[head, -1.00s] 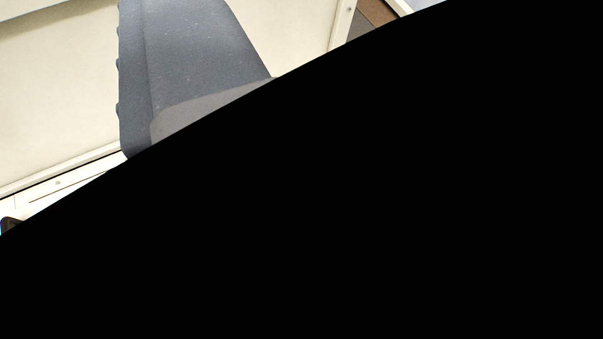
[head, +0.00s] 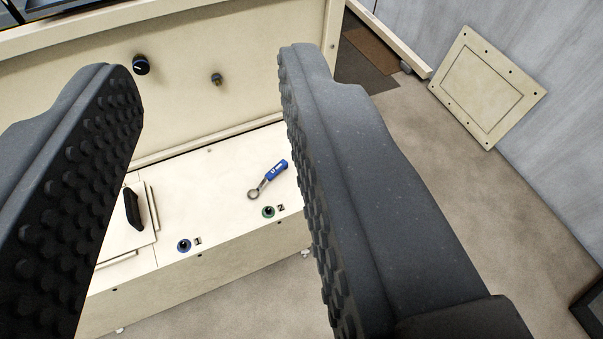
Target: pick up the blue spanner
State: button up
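The blue spanner (head: 275,171) lies on the cream bench top (head: 225,190), with its blue handle to the upper right and its grey ring end to the lower left. My gripper (head: 205,80) is open, with one dark studded finger at the left of the picture and the other right of centre. Nothing is between the fingers. The spanner shows in the gap, beyond the fingers and closer to the right one in the picture.
A blue button (head: 184,245) marked 1 and a green button (head: 268,212) marked 2 sit near the bench's front edge. A black handle (head: 133,209) stands at left. A black knob (head: 141,65) and small fitting (head: 217,79) are on the back panel.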

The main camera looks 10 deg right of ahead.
aim_at(281, 165)
jog(key=z, duration=0.1)
jog(key=i, duration=1)
jog(key=u, duration=0.05)
